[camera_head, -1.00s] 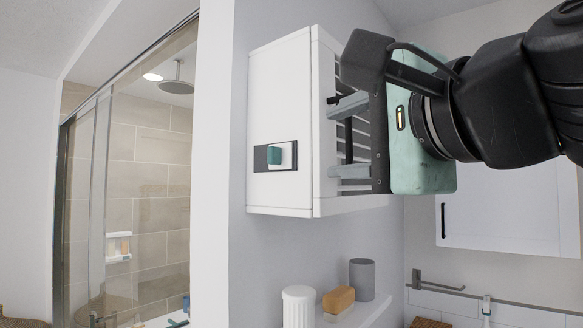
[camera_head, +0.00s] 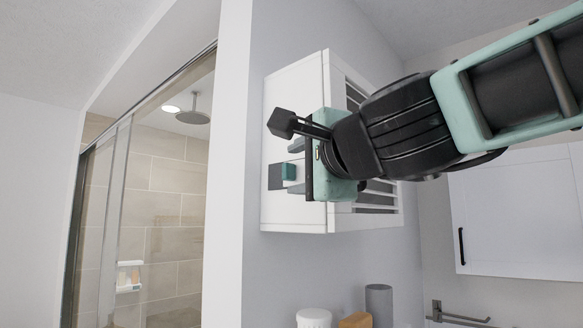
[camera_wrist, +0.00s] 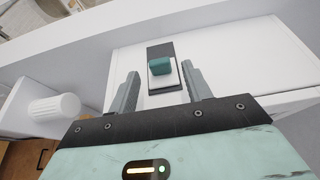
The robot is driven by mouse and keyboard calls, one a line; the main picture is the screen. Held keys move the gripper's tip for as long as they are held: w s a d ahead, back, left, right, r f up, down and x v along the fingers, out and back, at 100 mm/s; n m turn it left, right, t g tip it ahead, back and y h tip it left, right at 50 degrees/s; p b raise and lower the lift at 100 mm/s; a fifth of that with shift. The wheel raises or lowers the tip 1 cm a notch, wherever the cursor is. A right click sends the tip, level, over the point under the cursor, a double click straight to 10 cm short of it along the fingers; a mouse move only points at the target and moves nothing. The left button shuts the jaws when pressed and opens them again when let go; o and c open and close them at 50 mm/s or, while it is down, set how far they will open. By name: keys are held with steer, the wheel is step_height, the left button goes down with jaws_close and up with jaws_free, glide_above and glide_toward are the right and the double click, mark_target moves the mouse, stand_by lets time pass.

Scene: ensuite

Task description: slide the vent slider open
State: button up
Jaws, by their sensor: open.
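The vent slider is a small teal knob (camera_head: 289,171) on a dark and white track plate (camera_head: 275,177), set in the face of a white wall-mounted vent box (camera_head: 300,90). My gripper (camera_head: 296,167) is in front of this face, its grey fingers apart, one above and one below the knob's level. In the wrist view the knob (camera_wrist: 160,66) appears between the two open fingertips (camera_wrist: 160,72), with gaps on both sides. The dark part of the plate shows beyond the knob and a white part on the near side. Contact is not visible.
The vent box has a slatted side (camera_head: 376,195) close to my wrist. Below it are a white ribbed container (camera_head: 314,318), a tan block (camera_head: 355,320) and a grey cup (camera_head: 378,303). A white cabinet (camera_head: 520,210) hangs at right; a glass shower is at left.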

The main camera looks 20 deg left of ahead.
steer(key=shift+x, duration=1.5)
steer(key=shift+c, duration=0.3)
jaws_close()
steer(key=shift+w+a+r+p, duration=0.1)
steer(key=shift+w+a+p, duration=0.15)
steer(key=shift+a+p, duration=0.35)
steer(key=shift+w+a+f+p, duration=0.1)
steer(key=shift+w+a+p, duration=0.25)
steer(key=shift+a, duration=0.4)
steer(key=shift+w+a+r+p, duration=0.1)
steer(key=shift+w+a+p, duration=0.1)
steer(key=shift+a+p, duration=0.4)
steer(key=shift+c, duration=0.9)
jaws_free()
steer(key=shift+o, duration=1.2)
steer(key=shift+a, duration=0.2)
